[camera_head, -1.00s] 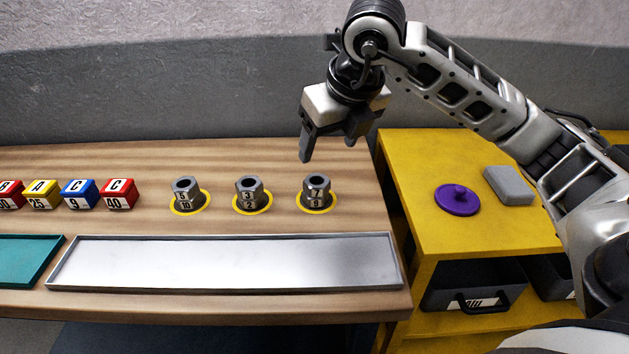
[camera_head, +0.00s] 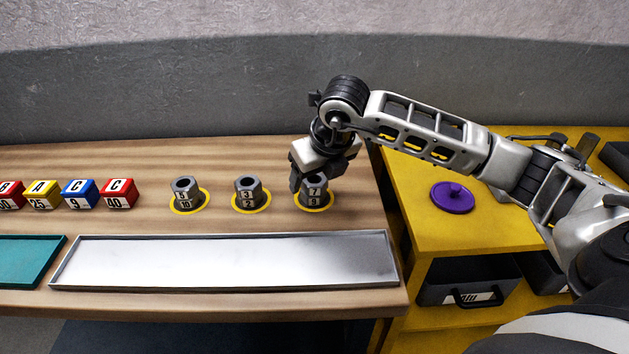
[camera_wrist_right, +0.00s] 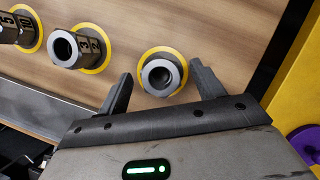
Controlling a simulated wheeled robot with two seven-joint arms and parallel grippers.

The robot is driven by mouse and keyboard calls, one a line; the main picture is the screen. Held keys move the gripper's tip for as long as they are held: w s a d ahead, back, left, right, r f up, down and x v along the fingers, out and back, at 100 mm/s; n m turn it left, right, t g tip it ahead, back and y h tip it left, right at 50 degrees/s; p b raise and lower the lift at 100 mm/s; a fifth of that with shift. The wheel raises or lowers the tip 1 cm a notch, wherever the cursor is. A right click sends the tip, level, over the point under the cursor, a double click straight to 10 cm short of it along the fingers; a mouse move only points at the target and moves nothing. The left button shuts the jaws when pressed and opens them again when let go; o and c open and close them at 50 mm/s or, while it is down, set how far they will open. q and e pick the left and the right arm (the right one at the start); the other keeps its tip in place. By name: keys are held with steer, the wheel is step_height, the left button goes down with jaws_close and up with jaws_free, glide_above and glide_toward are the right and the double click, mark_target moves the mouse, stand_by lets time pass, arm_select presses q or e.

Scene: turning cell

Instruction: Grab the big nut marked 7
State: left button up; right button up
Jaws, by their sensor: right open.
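The big nut marked 7 (camera_head: 316,194) stands upright on a yellow ring at the right of the row of nuts, with a 9 below the 7. It also shows from above in the right wrist view (camera_wrist_right: 161,76). My right gripper (camera_head: 315,181) is open and low over this nut. In the right wrist view its two fingers (camera_wrist_right: 160,88) lie either side of the nut, with gaps visible. The gripper hides part of the nut's top in the head view. My left gripper is in neither view.
Two more nuts, one marked 3 over 2 (camera_head: 247,193) and one marked 5 over 10 (camera_head: 185,193), stand on rings to the left. A shallow metal tray (camera_head: 225,284) lies in front. A purple lidded disc (camera_head: 452,199) sits on the yellow cabinet (camera_head: 415,232) at right.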

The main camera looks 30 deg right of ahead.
steer(key=c, duration=1.2)
